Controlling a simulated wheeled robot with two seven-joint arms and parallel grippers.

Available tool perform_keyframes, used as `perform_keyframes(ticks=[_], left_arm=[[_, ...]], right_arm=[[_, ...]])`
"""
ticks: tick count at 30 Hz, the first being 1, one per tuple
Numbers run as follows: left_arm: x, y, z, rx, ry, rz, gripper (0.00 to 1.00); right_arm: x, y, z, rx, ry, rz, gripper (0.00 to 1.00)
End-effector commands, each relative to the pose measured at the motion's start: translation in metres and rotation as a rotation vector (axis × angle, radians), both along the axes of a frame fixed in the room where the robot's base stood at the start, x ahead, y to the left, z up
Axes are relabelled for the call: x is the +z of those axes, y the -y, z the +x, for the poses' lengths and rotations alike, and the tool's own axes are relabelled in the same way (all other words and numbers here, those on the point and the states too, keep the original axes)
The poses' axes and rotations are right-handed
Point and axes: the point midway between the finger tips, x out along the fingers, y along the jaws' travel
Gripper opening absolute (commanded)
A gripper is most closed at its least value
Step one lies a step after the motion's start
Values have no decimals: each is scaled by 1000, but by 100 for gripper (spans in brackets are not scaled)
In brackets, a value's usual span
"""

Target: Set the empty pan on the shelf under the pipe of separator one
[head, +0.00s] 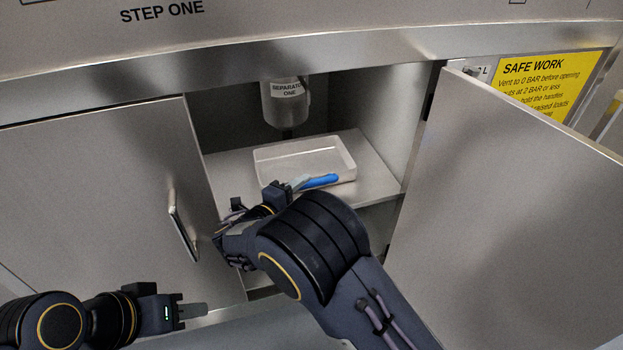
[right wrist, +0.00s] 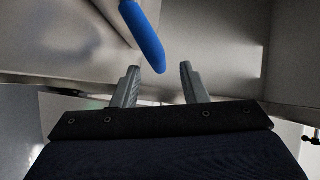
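A pale, shallow rectangular pan (head: 305,158) sits on the shelf (head: 375,170) in the open cabinet and looks empty. Its blue handle (head: 321,181) points toward the front. The pipe (head: 285,103) labelled for separator one hangs above and behind the pan; its lower end is over the pan's back part. My right gripper (head: 298,183) is at the handle. In the right wrist view its fingers (right wrist: 160,82) are apart, and the end of the blue handle (right wrist: 146,38) lies just beyond the fingertips, not clamped. My left gripper (head: 192,310) is low at the left, away from the pan; its finger gap is not clear.
A cabinet door (head: 520,200) stands open at the right. A panel with a handle (head: 183,225) is left of the opening. The yellow safe work sign (head: 545,85) is at the upper right. Bare shelf lies to both sides of the pan.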

Motion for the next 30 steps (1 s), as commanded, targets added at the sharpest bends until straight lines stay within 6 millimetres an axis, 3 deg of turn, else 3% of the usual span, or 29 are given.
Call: perform_keyframes(ticks=[9,14,17,20,23,26,30], left_arm=[[10,0,0,0,0,0,36],[9,0,0,0,0,0,36],[9,0,0,0,0,0,36],[9,0,0,0,0,0,36],[9,0,0,0,0,0,36],[9,0,0,0,0,0,36],[9,0,0,0,0,0,36]], right_arm=[[3,-14,-20,-2,0,0,40],[3,-13,-20,-5,1,5,40],[6,-1,-19,-38,4,60,40],[12,30,-19,-134,17,211,40],[19,83,-28,-327,62,485,40],[24,140,-50,-590,155,808,40],[29,205,-100,-1030,367,1247,40]])
